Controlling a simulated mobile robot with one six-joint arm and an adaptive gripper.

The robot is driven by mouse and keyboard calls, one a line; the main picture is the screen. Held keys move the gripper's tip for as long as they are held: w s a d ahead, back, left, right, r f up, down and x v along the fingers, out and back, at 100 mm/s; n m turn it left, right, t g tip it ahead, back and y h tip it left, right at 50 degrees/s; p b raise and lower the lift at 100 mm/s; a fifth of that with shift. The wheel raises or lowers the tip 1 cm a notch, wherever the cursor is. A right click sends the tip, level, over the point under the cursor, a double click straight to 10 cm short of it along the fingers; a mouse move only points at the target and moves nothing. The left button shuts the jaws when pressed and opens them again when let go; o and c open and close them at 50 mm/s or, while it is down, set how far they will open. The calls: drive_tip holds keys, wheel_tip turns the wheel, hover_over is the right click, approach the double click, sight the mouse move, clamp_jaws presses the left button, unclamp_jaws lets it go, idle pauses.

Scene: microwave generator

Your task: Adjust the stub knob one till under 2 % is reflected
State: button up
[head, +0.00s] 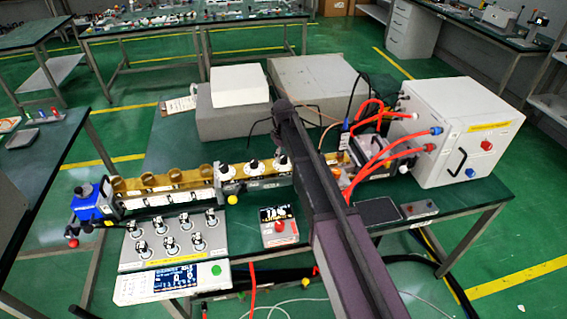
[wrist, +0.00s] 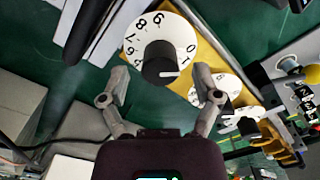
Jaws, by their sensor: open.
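Three white dials with black knobs stand in a row on the brass waveguide, at left (head: 227,170), middle (head: 252,164) and right (head: 280,161) in the head view. I cannot tell which dial is stub one. A small dark readout (head: 279,213) shows light digits too small to read. My gripper is not clear in the head view.
A white generator box (head: 460,130) with red hoses stands at right. Grey boxes (head: 232,108) stand behind the waveguide. A panel of knobs (head: 172,240) and a lit display unit (head: 170,282) lie in front. Two more dials (wrist: 213,84) sit close to the right finger.

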drive_tip(key=shift+f+b, duration=0.65)
drive_tip(key=shift+f, duration=0.25)
clamp_jaws()
